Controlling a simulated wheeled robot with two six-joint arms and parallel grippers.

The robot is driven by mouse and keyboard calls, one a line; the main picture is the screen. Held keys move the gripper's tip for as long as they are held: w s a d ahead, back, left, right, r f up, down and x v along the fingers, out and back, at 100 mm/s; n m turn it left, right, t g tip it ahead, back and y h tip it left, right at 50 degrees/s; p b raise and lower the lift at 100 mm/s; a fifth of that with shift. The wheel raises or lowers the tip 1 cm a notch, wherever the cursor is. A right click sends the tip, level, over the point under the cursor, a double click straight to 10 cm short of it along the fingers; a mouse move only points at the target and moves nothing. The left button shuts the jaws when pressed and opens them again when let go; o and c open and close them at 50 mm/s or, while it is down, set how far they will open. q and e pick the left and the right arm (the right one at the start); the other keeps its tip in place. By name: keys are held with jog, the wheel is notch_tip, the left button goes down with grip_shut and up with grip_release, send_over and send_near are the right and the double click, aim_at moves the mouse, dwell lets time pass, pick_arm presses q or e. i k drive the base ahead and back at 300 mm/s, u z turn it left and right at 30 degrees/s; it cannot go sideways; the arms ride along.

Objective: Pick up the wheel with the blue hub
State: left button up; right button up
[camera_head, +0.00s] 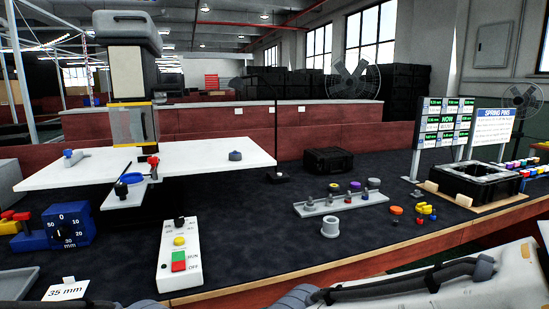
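I cannot clearly make out a wheel with a blue hub. A small dark blue-grey round piece (235,156) lies on the right part of the white tabletop (205,160); it is too small to tell whether it is a wheel. A blue round piece (132,178) sits on the small white plate at the front of the tabletop, beside a red knob (153,161). Parts of my arms cross the bottom edge of the view. Neither gripper's fingers can be seen, and nothing held is visible.
A white control box (179,263) stands at front centre, a blue dial block (66,227) at left. A grey rack (318,208) with coloured pieces, a grey ring (330,227), a black case (328,160) and a black crate (475,183) stand right. Dark mat between is mostly clear.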

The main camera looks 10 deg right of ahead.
aim_at(232, 157)
jog(key=z, duration=0.5)
jog(key=k, duration=0.65)
jog(key=z, duration=0.95)
jog(key=k, duration=0.6)
jog(key=z, duration=0.35)
jog(key=i, duration=1.5)
jog(key=u, duration=1)
jog(key=i, duration=0.9)
jog(key=u, duration=0.85)
